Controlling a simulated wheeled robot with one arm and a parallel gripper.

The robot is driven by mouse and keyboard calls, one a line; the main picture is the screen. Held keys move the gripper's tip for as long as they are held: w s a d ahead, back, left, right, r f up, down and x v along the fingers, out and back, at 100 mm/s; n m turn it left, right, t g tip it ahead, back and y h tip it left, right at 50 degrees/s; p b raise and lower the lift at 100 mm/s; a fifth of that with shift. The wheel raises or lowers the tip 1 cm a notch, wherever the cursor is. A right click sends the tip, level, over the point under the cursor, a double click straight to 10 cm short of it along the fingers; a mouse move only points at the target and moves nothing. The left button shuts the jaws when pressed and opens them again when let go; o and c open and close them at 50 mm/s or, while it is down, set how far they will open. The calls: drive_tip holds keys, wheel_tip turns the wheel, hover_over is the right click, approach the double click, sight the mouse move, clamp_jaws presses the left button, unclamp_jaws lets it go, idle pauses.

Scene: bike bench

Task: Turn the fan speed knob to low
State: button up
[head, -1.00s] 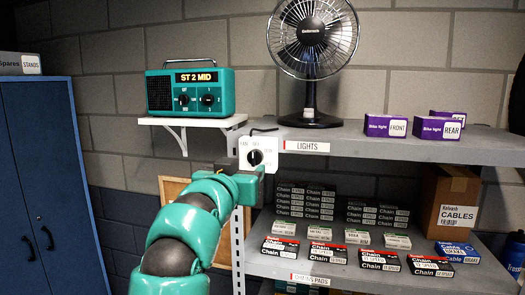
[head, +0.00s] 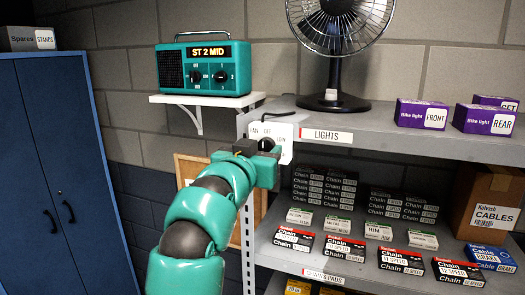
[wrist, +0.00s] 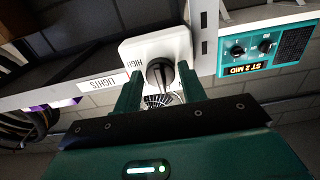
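The fan speed knob (head: 266,143) is a round black dial on a white plate (head: 285,142) at the shelf's front left corner. In the wrist view the knob (wrist: 160,73) sits between my two green fingers (wrist: 159,90), which are apart with a small gap on each side. HIGH is readable on the plate there. I cannot tell which word the knob points at. The black fan (head: 334,50) stands on the shelf.
A teal radio (head: 204,68) showing ST 2 MID sits on a small wall shelf at left. Purple bike light boxes (head: 422,113) stand on the upper shelf, right of the LIGHTS label. Chain boxes (head: 344,249) fill the lower shelf. A blue cabinet (head: 50,170) stands at far left.

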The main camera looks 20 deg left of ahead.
drive_tip(key=c, duration=0.6)
drive_tip(key=shift+f+b, duration=0.1)
drive_tip(key=shift+b, duration=0.25)
